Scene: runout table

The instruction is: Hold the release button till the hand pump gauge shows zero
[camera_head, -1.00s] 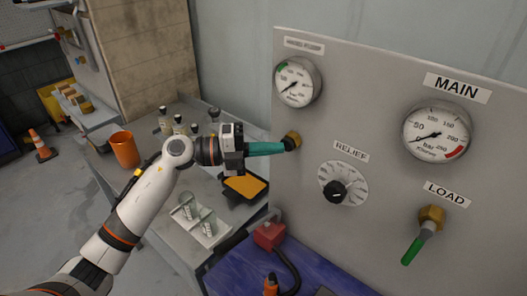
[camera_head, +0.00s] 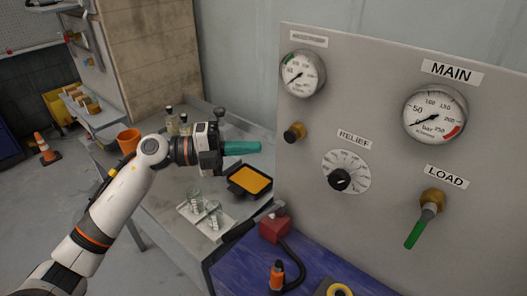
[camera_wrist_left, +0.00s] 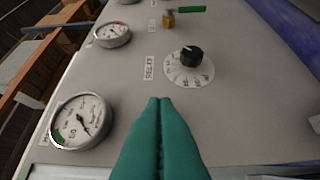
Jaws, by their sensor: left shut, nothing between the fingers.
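The hand pump gauge (camera_head: 302,73) is the small round dial with a green band at the panel's upper left; its label is blurred. Its needle points down and left, near the low end; the exact value is too small to read. It also shows in the left wrist view (camera_wrist_left: 80,121). The brass button (camera_head: 294,132) sticks out of the panel below that gauge. My left gripper (camera_head: 260,147) has teal fingers, shut and empty, pointing at the panel left of and slightly below the button, apart from it. The fingers (camera_wrist_left: 160,100) show large in the wrist view, where the button is hidden.
The panel also carries the MAIN gauge (camera_head: 435,113), the RELIEF dial (camera_head: 346,172) and the LOAD valve (camera_head: 432,199) with a green handle. A red block (camera_head: 274,228) stands below.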

